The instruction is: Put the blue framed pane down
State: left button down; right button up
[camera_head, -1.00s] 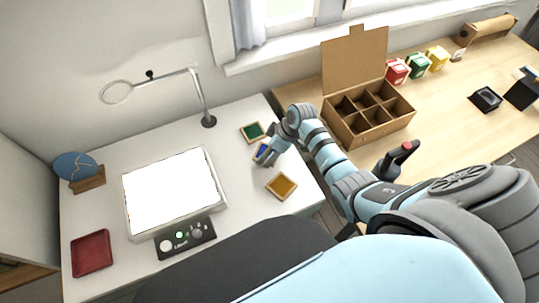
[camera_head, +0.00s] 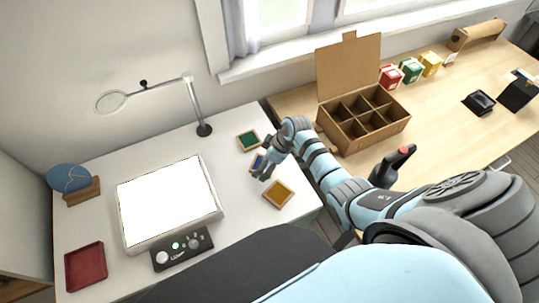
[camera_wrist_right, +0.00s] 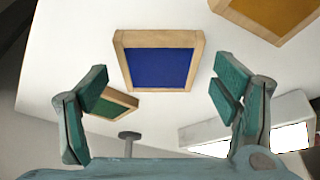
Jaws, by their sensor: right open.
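The blue framed pane (camera_head: 257,160) lies on the white table, between the green and the amber panes. My right gripper (camera_head: 264,173) is close to it and partly covers it in the head view. In the right wrist view the blue pane (camera_wrist_right: 158,66) with its wooden frame shows whole, beyond the spread fingers of my right gripper (camera_wrist_right: 162,98). The fingers are open, with no pane gripped between them. My left gripper is not in view.
A green pane (camera_head: 248,140) and an amber pane (camera_head: 277,194) lie close by. A bright light panel (camera_head: 168,203), a control box (camera_head: 182,249) and a magnifier lamp (camera_head: 204,130) are to the left. A divided cardboard box (camera_head: 362,130) stands on the wooden table.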

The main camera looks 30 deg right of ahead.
jog(key=p+v, duration=0.2)
jog(key=v, duration=1)
jog(key=shift+p, duration=0.35)
